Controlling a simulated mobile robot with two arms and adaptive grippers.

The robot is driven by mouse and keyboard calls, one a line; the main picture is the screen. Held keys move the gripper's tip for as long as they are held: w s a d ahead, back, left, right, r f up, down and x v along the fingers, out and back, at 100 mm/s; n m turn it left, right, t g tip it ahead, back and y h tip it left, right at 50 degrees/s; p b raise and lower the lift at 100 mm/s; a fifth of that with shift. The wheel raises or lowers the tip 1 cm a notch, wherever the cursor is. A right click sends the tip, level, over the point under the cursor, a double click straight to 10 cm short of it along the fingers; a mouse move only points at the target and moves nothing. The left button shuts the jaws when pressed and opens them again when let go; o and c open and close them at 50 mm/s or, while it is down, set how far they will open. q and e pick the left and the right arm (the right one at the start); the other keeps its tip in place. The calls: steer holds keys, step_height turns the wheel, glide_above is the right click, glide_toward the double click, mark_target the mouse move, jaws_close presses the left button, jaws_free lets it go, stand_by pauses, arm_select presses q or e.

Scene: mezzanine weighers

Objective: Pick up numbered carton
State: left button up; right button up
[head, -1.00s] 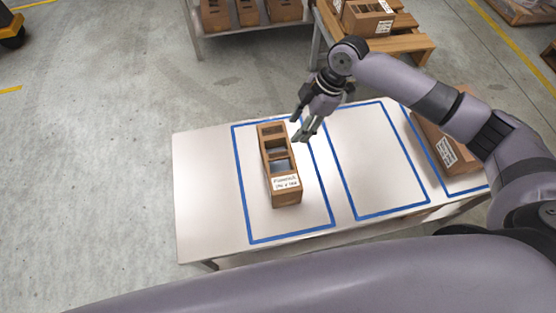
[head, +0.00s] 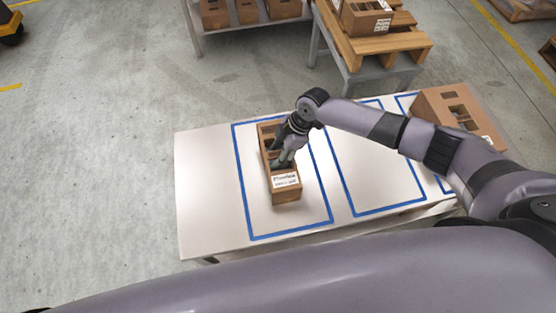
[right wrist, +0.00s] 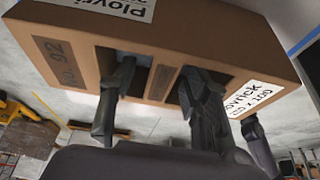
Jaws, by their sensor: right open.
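The carton (head: 287,194) is a long brown box with openings in its top and a white label at its near end. It stands inside the left blue-outlined area of the white table (head: 205,185). In the right wrist view the carton (right wrist: 85,65) fills the upper part, with "92" printed on a dark patch and white labels on it. My right gripper (head: 282,160) is open over the carton's top. In the wrist view its fingers overlap the carton's openings; I cannot tell how deep they reach. My left gripper is not in view.
A larger brown carton (head: 435,103) stands at the table's right end, partly behind my right arm. The middle blue-outlined area is clear. Behind stand a shelf with several cartons (head: 248,12) and a wooden pallet (head: 400,42) on a stand, carrying cartons.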

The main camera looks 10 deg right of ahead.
steer(key=shift+c, duration=0.3)
jaws_close()
stand_by(0.3)
stand_by(0.6)
